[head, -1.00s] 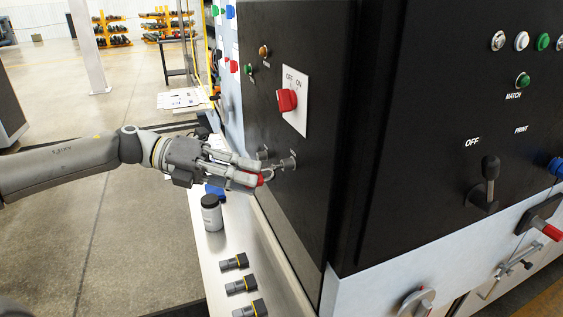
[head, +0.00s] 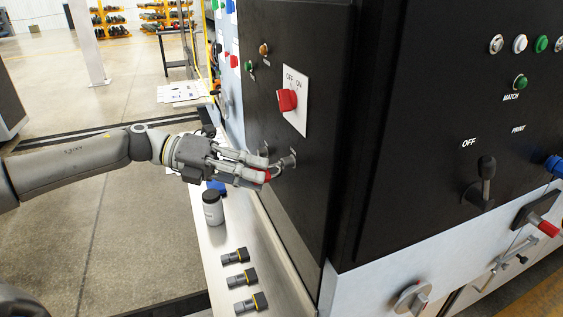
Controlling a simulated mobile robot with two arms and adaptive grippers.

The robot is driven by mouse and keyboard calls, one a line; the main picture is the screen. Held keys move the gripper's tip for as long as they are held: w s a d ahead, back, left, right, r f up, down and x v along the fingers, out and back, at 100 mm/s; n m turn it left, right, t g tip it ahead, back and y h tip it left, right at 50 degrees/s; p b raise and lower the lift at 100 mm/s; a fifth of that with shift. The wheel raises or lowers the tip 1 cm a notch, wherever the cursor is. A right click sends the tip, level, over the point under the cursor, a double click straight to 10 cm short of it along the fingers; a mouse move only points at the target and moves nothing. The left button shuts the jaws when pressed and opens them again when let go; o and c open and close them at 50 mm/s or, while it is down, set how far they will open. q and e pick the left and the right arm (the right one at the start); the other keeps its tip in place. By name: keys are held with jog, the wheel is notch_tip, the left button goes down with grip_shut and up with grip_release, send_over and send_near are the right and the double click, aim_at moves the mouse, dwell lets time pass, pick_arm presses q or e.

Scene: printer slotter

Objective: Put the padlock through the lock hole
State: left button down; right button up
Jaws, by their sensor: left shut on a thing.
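A red padlock (head: 267,176) with a silver shackle is held between the fingertips of my left gripper (head: 262,171). The fingers are shut on its body and hide most of it. The shackle (head: 275,167) points right, toward the black machine panel. The lock hole is at a small metal latch (head: 288,161) on this panel, beside the shackle. The shackle looks to be at or touching the latch; I cannot tell whether it passes through the hole. My right gripper is not in view.
A red OFF/ON switch (head: 287,100) sits on the panel above the latch. Open floor lies to the left.

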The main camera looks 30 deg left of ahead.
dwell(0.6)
pick_arm(q)
jog(key=c, duration=1.3)
grip_release()
jog(key=shift+w+d, duration=0.1)
jog(key=shift+o, duration=0.2)
jog(key=shift+a, duration=0.25)
jog(key=v, duration=1.1)
jog(key=shift+s+a+r, duration=0.15)
jog(key=shift+s+a, duration=0.05)
jog(key=shift+a, duration=0.05)
